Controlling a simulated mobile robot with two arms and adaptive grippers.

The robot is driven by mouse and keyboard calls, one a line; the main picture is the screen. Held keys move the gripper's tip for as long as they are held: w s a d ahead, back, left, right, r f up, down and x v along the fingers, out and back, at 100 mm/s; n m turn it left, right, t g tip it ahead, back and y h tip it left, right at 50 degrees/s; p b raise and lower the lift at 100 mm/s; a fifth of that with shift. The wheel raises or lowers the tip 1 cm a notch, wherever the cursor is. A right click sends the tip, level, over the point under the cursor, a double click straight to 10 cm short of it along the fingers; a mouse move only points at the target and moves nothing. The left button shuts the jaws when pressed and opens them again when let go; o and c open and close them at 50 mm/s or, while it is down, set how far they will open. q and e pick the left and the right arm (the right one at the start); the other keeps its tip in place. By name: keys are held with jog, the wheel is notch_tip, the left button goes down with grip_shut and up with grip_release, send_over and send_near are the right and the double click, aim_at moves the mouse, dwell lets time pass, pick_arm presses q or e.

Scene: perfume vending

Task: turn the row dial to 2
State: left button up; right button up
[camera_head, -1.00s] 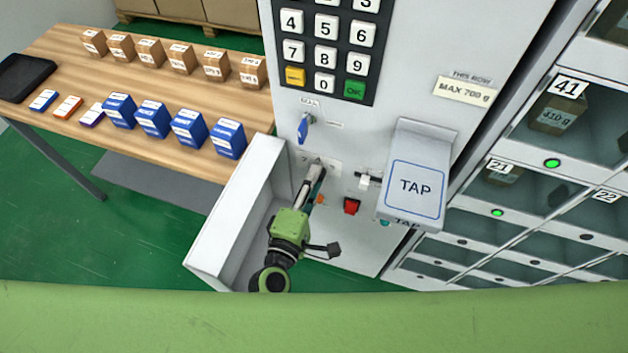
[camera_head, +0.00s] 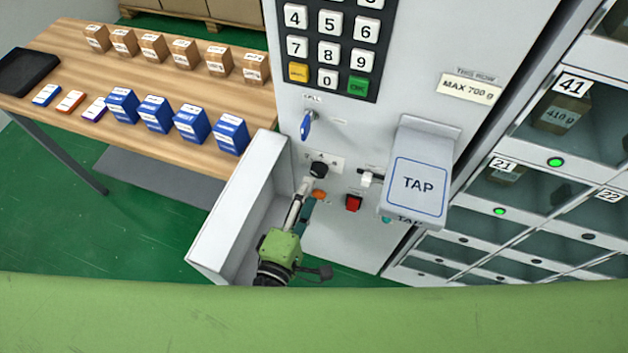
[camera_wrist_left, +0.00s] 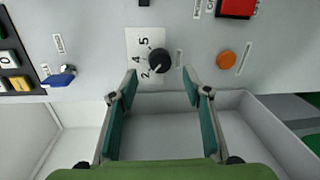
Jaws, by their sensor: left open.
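The row dial (camera_head: 317,170) is a black round knob on a white plate on the grey machine front. In the left wrist view the dial (camera_wrist_left: 159,61) has a pale mark pointing to the lower left, toward the printed 2; a 4 and a 5 also show. My left gripper (camera_head: 305,186) is in front of and below the dial in the head view. In the left wrist view its teal fingers (camera_wrist_left: 160,82) are spread wide and empty, with the dial ahead between their tips, apart from both. My right gripper is not in view.
Near the dial are an orange button (camera_wrist_left: 226,60), a red switch (camera_head: 353,203) and a blue key-like knob (camera_head: 307,126). An open grey bin (camera_head: 222,215) sits below left. The TAP reader (camera_head: 418,185) juts out at right. A table (camera_head: 180,85) with boxes stands left.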

pick_arm(q)
jog(key=v, duration=0.6)
jog(key=shift+s, duration=0.15)
dwell(0.3)
